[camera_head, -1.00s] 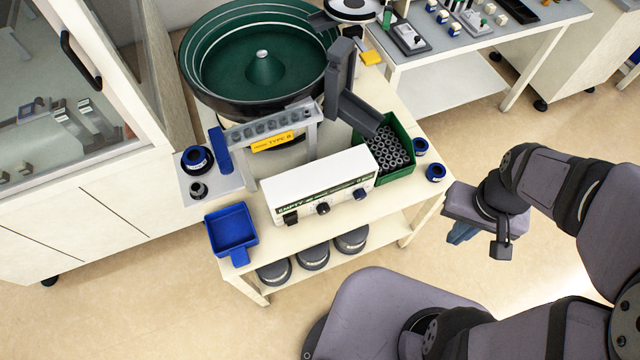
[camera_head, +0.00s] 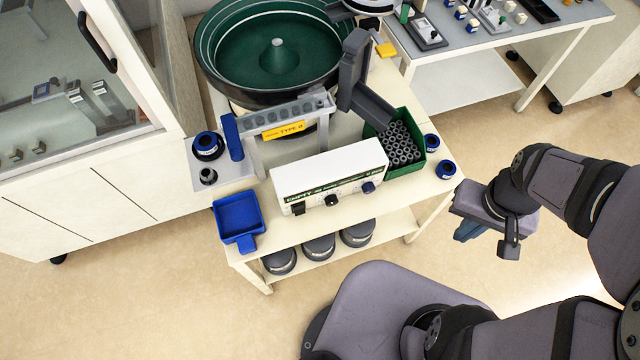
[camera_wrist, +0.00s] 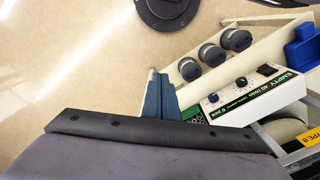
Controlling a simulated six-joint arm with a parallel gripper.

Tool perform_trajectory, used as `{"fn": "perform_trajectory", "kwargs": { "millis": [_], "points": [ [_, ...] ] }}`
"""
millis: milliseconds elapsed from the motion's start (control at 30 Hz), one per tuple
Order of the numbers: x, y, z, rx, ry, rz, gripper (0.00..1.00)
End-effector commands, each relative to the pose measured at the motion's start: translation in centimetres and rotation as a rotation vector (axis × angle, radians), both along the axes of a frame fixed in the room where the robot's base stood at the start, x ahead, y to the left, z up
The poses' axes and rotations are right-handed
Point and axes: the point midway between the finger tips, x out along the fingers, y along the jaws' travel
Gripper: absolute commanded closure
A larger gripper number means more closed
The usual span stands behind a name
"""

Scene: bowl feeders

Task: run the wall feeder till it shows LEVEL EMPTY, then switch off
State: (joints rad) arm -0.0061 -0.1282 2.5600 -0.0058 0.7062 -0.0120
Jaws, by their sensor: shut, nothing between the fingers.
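A feeder with a green bowl (camera_head: 225,45) stands on a cream bench. No parts show in its bowl. Its white control box (camera_head: 345,165) has a green strip whose text begins with EMPTY; the rest is too small to read. Below the strip are a black switch (camera_head: 298,209), a black knob (camera_head: 332,200) and a blue knob (camera_head: 369,188). The box also shows in the wrist view (camera_wrist: 250,98). My gripper (camera_head: 464,233) is shut and empty, right of the bench and apart from the box. Its blue fingers (camera_wrist: 160,97) show in the wrist view.
A green bin (camera_head: 408,169) full of grey tubular parts stands under the dark chute (camera_head: 368,104). A blue tray (camera_head: 238,216) sits at the bench's front left corner. Blue-ringed parts (camera_head: 446,170) stand by the bin. Open floor lies between bench and arm.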

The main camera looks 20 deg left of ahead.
Motion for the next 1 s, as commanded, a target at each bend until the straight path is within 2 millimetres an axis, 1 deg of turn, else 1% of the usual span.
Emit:
{"fn": "perform_trajectory", "kwargs": {
  "millis": [167,267,333,467,567,600,667,700,767,800,900,1000],
  "points": [
    [1.1,0.6,-0.6,-0.018,-0.022,0.130,1.00],
    [2.2,1.5,-1.4,-0.034,-0.049,0.273,1.00],
    [3.2,2.5,-2.1,-0.045,-0.075,0.404,1.00],
    [4.6,5.3,-3.8,-0.058,-0.131,0.694,1.00],
    [5.2,8.1,-5.1,-0.054,-0.181,0.933,1.00],
    [5.3,9.3,-5.6,-0.050,-0.203,1.029,1.00],
    [5.1,11.2,-6.4,-0.039,-0.237,1.171,1.00],
    [4.8,12.6,-6.9,-0.029,-0.260,1.265,1.00],
    [4.1,14.6,-7.6,-0.010,-0.295,1.403,1.00],
    [3.5,15.9,-8.1,0.006,-0.320,1.492,1.00],
    [1.6,19.0,-9.0,0.051,-0.386,1.699,1.00],
    [-0.6,21.6,-9.6,0.101,-0.451,1.871,1.00]
  ]
}}
